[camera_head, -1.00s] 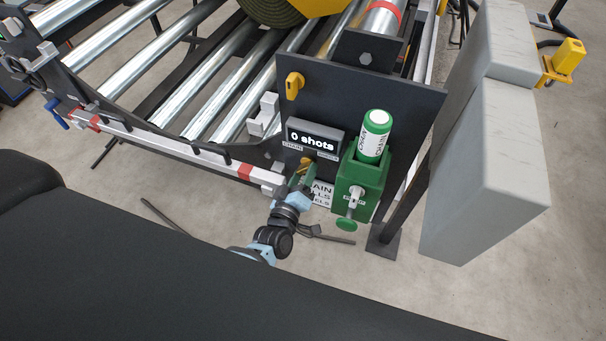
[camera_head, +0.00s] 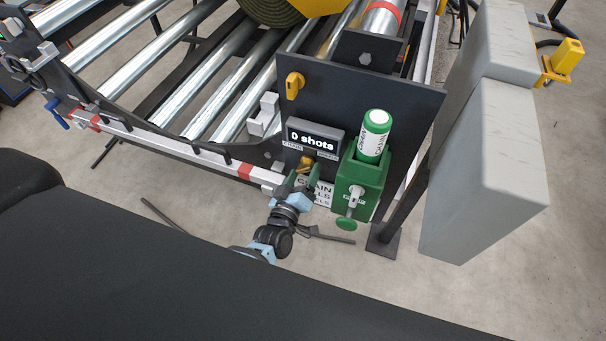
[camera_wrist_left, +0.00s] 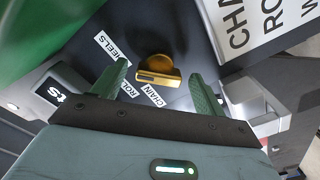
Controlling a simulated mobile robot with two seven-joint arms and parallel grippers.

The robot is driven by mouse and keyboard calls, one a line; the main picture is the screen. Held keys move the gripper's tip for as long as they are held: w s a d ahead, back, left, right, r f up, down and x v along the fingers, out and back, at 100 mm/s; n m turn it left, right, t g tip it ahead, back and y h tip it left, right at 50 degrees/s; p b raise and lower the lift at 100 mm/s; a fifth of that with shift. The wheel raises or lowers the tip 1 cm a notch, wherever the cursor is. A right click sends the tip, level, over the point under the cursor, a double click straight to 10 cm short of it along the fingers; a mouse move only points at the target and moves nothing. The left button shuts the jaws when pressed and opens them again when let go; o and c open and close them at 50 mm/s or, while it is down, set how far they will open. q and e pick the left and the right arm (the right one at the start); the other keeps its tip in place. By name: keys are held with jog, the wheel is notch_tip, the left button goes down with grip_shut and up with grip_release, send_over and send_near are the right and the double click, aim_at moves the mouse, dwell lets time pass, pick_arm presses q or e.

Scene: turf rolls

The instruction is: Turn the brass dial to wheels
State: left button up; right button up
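The brass dial (camera_head: 306,161) sits on the dark panel below a display reading "0 shots" (camera_head: 311,139). In the left wrist view the brass dial (camera_wrist_left: 160,70) shows between the fingertips, with small white labels WHEELS (camera_wrist_left: 112,46), one partly hidden by a finger, and CHAIN (camera_wrist_left: 153,95) around it. I cannot tell which label it points to. My left gripper (camera_head: 302,177) is open just in front of the dial; in the wrist view its green fingers (camera_wrist_left: 160,76) stand apart on either side, with visible gaps to the dial. My right gripper is not in view.
A green holder (camera_head: 360,183) with a green-and-white bottle (camera_head: 374,137) and a lever is close right of the gripper. A yellow knob (camera_head: 294,86) is higher on the panel. A white lettered sign (camera_head: 322,192) is beside the fingers. Rollers (camera_head: 185,70) lie to the left.

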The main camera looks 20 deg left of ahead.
pick_arm(q)
jog(key=s, duration=0.8)
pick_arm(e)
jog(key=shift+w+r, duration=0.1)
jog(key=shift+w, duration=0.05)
pick_arm(q)
jog(key=shift+a, duration=0.15)
dwell(0.5)
jog(key=s+a+f+m+g+p, duration=0.1)
jog(key=s+m+g, duration=0.2)
jog(key=s, duration=0.6)
jog(key=s+a+f+m+g+h+p, duration=0.1)
jog(key=s+a+m+g+p, duration=0.1)
jog(key=s, duration=0.7)
jog(key=s+a+m+g+p, duration=0.1)
jog(key=s+m+g, duration=0.3)
jog(key=s, duration=0.5)
jog(key=shift+s+a+f+m+p, duration=0.2)
jog(key=shift+s+f+m+p, duration=0.2)
jog(key=shift+m, duration=0.3)
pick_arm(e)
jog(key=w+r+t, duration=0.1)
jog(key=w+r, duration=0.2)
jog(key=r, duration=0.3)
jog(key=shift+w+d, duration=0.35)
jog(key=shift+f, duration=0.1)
